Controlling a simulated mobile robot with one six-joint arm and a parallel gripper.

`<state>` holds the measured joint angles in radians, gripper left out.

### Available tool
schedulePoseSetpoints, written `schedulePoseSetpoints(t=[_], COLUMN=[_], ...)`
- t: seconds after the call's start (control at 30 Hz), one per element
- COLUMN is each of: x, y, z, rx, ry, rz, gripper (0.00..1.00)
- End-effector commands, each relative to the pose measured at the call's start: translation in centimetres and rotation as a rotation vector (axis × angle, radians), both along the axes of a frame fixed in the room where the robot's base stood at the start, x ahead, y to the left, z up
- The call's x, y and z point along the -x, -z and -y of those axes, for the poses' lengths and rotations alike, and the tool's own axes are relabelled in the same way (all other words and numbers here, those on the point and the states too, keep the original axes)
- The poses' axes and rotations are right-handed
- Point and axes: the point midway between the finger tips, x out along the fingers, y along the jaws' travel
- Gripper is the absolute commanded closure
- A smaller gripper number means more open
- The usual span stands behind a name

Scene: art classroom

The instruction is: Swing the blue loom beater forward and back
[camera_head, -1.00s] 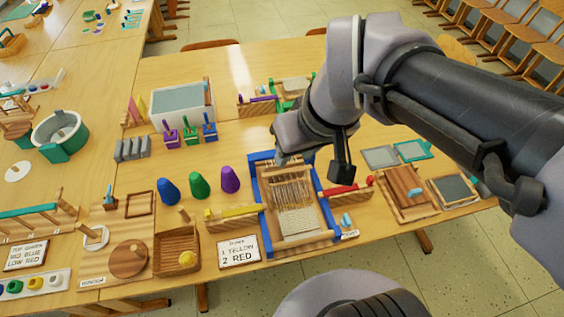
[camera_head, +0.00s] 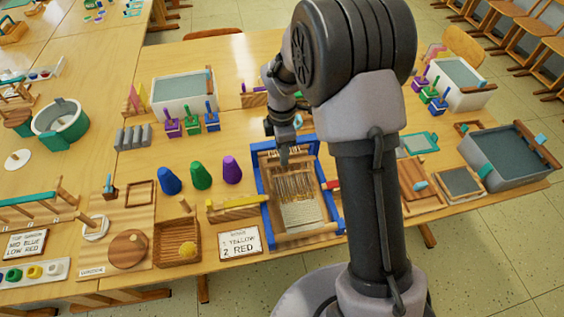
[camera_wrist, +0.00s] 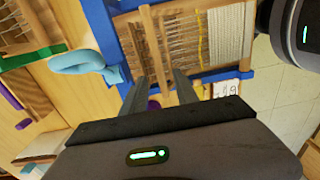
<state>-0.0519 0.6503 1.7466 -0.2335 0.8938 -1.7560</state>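The loom with the blue frame (camera_head: 332,218) stands on the table, with strung threads and pale woven cloth (camera_head: 301,214) at its near end. The loom also shows in the wrist view, with its blue frame (camera_wrist: 222,75) and cloth (camera_wrist: 228,38). A wooden crossbar with upright posts (camera_wrist: 150,28), perhaps the beater, spans the threads. My gripper (camera_head: 284,160) points down over the loom's far part. In the wrist view, my gripper (camera_wrist: 162,80) has its fingers apart, with wood between or behind them. I cannot tell whether they touch it.
A light-blue piece (camera_wrist: 82,62) lies near the loom's far side. A yellow-topped block (camera_head: 235,211) is left of the loom and a red one (camera_head: 333,184) right. Colored cones (camera_head: 200,176), a sign (camera_head: 240,243) and a wooden tray (camera_head: 178,258) crowd the left.

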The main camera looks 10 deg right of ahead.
Motion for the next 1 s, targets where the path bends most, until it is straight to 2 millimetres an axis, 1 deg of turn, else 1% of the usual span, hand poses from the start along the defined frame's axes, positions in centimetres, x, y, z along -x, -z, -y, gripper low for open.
schedulePoseSetpoints(t=[0.03,0.1,0.2,0.5,0.57,0.6,0.7,1.0], x=[0.1,0.1,0.1,0.1,0.1,0.1,0.1,0.1], y=[1.5,2.5,3.3,3.5,3.5,3.5,3.5,3.5], z=[0.0,0.0,0.0,0.0,0.0,0.0,0.0,0.0], rx=[0.000,0.000,0.000,0.000,0.000,0.000,0.000,0.000], ry=[0.000,0.000,-0.001,0.000,0.000,0.000,0.000,0.001], rz=[-0.003,-0.001,0.000,0.000,0.000,0.000,0.000,0.000], gripper=[0.64,0.64,0.64,0.64,0.76,0.84,1.00,1.00])
